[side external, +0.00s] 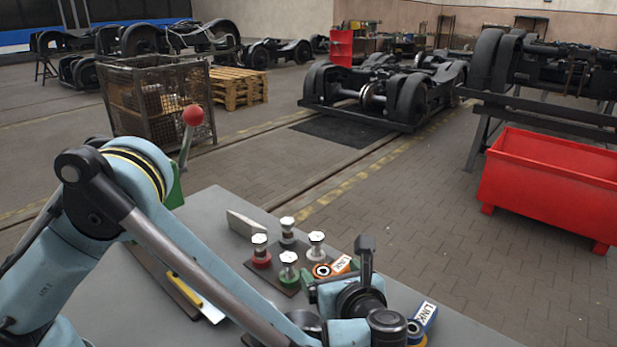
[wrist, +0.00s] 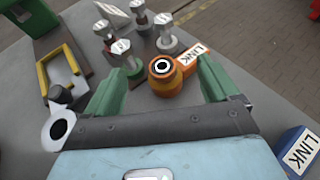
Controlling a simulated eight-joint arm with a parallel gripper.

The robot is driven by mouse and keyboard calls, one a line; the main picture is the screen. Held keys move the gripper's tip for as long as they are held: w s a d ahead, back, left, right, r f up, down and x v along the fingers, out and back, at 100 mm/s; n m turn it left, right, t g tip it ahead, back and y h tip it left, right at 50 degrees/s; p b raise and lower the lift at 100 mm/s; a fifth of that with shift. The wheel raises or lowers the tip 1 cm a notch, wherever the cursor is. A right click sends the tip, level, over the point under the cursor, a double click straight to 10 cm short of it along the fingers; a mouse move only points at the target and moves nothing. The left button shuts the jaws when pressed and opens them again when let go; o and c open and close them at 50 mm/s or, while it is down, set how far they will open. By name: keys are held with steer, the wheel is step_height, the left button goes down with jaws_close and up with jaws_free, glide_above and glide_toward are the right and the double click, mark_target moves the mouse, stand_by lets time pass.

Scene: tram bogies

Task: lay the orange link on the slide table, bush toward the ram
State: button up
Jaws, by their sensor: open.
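The orange link (wrist: 180,72) lies on the bench in the wrist view, its round dark-centred bush end towards me and its white LINK label (wrist: 194,54) pointing up and right. It also shows, partly hidden, in the side view (side external: 322,271). My gripper (wrist: 161,76) is open, its green fingers on either side of the bush end; I cannot tell whether they touch it. A yellow-edged fixture with a pale plate (wrist: 60,72), perhaps the slide table, is at the left in the wrist view. The ram cannot be made out clearly.
Several hex-headed pins (side external: 288,262) with coloured collars stand on a dark plate beside the orange link. A blue link (wrist: 298,150) lies to the right. A pale wedge (side external: 243,224) stands behind the pins. A red-knobbed lever (side external: 192,117) rises at the bench's far left.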

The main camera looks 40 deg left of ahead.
steer(key=shift+f, duration=0.8)
step_height(320, 180, down, 2)
steer(key=shift+x, duration=1.1)
steer(key=shift+w+a+f, duration=0.25)
steer(key=shift+a+f, duration=0.1)
steer(key=shift+f, duration=0.05)
steer(key=shift+c, duration=0.5)
jaws_close()
steer(key=shift+r, duration=0.2)
